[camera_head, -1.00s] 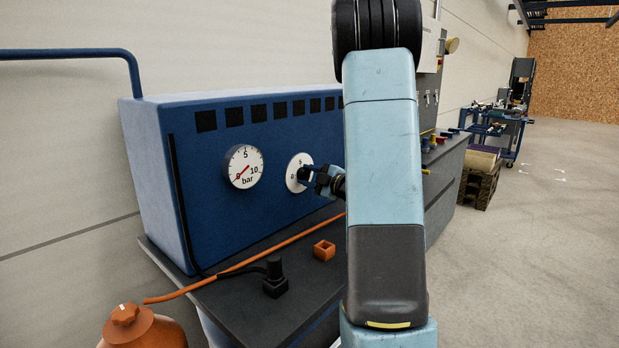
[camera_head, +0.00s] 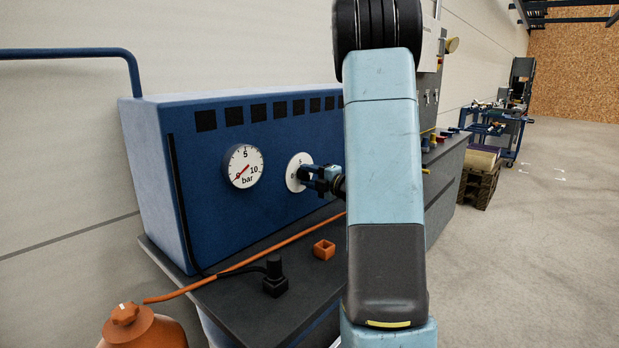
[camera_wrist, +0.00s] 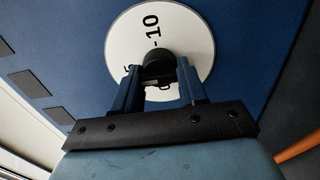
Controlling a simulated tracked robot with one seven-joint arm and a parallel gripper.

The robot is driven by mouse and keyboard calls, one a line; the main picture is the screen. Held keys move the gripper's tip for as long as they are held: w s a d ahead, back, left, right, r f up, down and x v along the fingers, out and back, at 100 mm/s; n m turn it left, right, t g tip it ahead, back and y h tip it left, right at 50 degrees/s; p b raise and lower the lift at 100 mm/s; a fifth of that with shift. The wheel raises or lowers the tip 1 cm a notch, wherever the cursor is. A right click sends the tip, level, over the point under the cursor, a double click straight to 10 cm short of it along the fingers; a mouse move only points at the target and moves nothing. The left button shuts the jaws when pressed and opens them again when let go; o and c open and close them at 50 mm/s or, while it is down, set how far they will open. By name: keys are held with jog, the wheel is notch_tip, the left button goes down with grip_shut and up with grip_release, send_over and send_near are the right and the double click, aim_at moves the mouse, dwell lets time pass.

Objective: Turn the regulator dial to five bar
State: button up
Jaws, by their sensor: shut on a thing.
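The regulator dial is a white disc (camera_head: 293,183) with a black knob on the front of the blue cabinet. In the wrist view the white disc (camera_wrist: 180,38) shows a "10" and part of another number, and the black knob (camera_wrist: 157,59) is at its middle. My gripper (camera_head: 309,177) is at the dial, its two blue fingers on either side of the knob and shut on it. The fingers hide part of the knob and scale, so the exact setting cannot be read. The round bar gauge (camera_head: 243,166) left of the dial has its red needle near 0.
The blue cabinet (camera_head: 240,220) stands on a dark bench top (camera_head: 250,310). An orange hose (camera_head: 290,243), an orange square piece (camera_head: 324,249) and a black fitting (camera_head: 275,278) lie in front of it. My arm hides the right side.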

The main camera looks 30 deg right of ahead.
jog(key=shift+s+a+f, duration=0.1)
jog(key=shift+a+f, duration=0.1)
jog(key=shift+f, duration=0.1)
jog(key=o, duration=1)
jog(key=shift+d+r, duration=0.1)
jog(key=shift+r, duration=0.05)
jog(key=v, duration=1.3)
jog(key=shift+s+d, duration=0.1)
jog(key=shift+s, duration=0.25)
